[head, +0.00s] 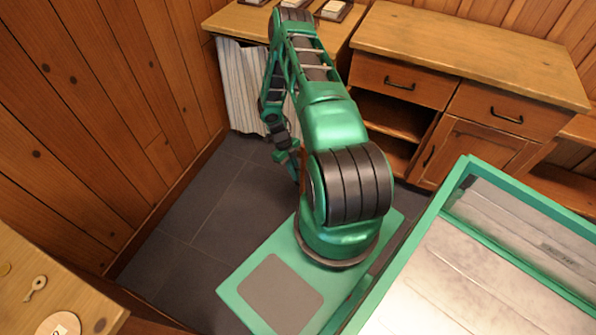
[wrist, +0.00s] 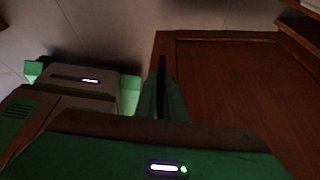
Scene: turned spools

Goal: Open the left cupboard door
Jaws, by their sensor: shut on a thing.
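The left cupboard door (wrist: 230,85) fills the right of the wrist view as a brown framed panel. In the head view its front is mostly hidden behind my arm; the left compartment (head: 396,115) stands open with its shelves showing, so the door is swung outward. My gripper (wrist: 161,105) is at the door's edge, shut on the dark upright handle (wrist: 161,75). In the head view my arm reaches down to the left of the open compartment, and the fingertips are hidden.
The right cupboard door (head: 475,155) is closed under a drawer (head: 510,108) with a black handle. A pleated curtain (head: 240,90) hangs under the counter at the back left. A wooden wall (head: 90,110) bounds the left. Grey tiled floor (head: 215,205) is clear between wall and base.

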